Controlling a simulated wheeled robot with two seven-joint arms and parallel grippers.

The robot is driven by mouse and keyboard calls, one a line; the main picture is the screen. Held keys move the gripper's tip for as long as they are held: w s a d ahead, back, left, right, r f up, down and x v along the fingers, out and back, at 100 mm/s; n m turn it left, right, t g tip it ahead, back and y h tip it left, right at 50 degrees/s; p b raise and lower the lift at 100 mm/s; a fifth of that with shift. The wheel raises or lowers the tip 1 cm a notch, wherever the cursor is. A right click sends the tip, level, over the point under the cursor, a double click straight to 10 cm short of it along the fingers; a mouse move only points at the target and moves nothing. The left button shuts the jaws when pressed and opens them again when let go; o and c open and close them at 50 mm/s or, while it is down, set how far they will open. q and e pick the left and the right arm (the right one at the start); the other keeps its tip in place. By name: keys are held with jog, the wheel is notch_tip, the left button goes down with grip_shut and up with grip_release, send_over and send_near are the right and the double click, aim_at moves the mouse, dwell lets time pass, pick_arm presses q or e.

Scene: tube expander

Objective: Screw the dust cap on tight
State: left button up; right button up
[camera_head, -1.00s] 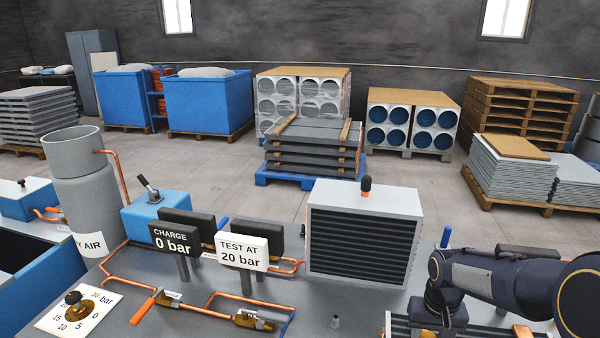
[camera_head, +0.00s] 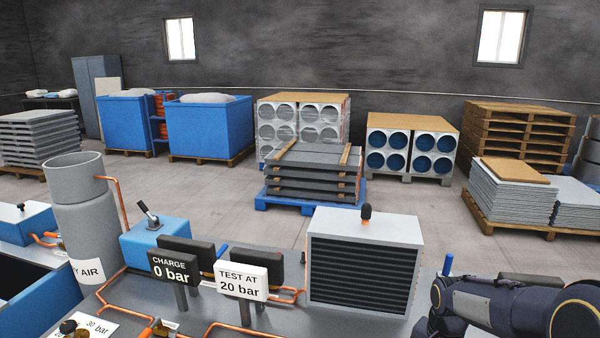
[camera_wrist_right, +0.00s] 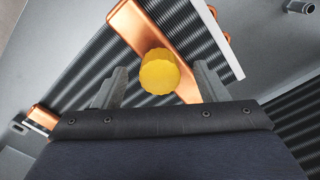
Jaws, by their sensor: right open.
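The yellow dust cap (camera_wrist_right: 160,72) shows in the right wrist view, in front of a copper bar (camera_wrist_right: 150,35) on a finned coil. My right gripper (camera_wrist_right: 161,80) is open, with one grey finger on each side of the cap and a visible gap to each. What the cap sits on is hidden beneath it, and I cannot tell how tight it is. In the head view my right arm (camera_head: 490,305) reaches in from the lower right; its gripper is cut off by the bottom edge. My left gripper is not in view.
A grey finned unit (camera_head: 363,260) stands on the bench left of my right arm. Signs reading "CHARGE 0 bar" (camera_head: 172,268) and "TEST AT 20 bar" (camera_head: 240,284) stand farther left, among copper pipes. A grey fitting (camera_wrist_right: 300,7) lies at the wrist view's upper right.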

notch_tip(320, 180, up, 6)
jog(key=p, duration=0.5)
jog(key=shift+r, duration=0.25)
jog(key=shift+f, duration=0.1)
jog(key=shift+s+r, duration=0.2)
jog(key=shift+s, duration=0.1)
jog(key=s+a+r+n+t+y+b, duration=0.1)
jog(key=s+a+n+t, duration=0.1)
jog(key=s, duration=0.5)
jog(key=s+a+r+n+t+y+b, duration=0.1)
jog(key=s+a+r+n, duration=0.1)
jog(key=s, duration=0.5)
jog(key=s+a+r+n+t+y+b, duration=0.1)
jog(key=s+a+n+t+b, duration=0.1)
jog(key=s, duration=0.5)
jog(key=shift+s+a+r+n+t+y, duration=0.35)
jog(key=shift+a+n, duration=0.3)
jog(key=shift+n, duration=0.35)
